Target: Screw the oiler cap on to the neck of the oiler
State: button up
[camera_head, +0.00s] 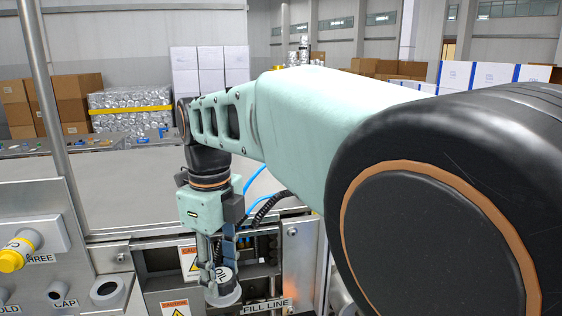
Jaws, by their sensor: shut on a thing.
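My gripper (219,270) points down at the front of the machine, with its fingers closed on a round, pale cap marked "OIL" (224,274), which I take for the oiler cap. Just below it is a grey, round, flared piece (222,297), perhaps part of the oiler. The neck itself cannot be made out. I cannot tell whether the cap touches the neck or is seated on it. The fingers hide part of the cap.
A "FILL LINE" label (265,306) is right of the gripper, and caution signs (176,308) are to its left. A steel panel (45,255) at left carries a yellow knob (12,260) and a round port (107,291). A flat grey surface (120,180) lies behind.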

aim_at(221, 275)
jog(key=m+p, duration=0.1)
jog(key=m, duration=0.3)
jog(key=shift+m, duration=0.4)
jog(key=o, duration=1.6)
jog(key=shift+c, duration=0.2)
jog(key=shift+r+p, duration=0.95)
jog(key=shift+r, duration=3.55)
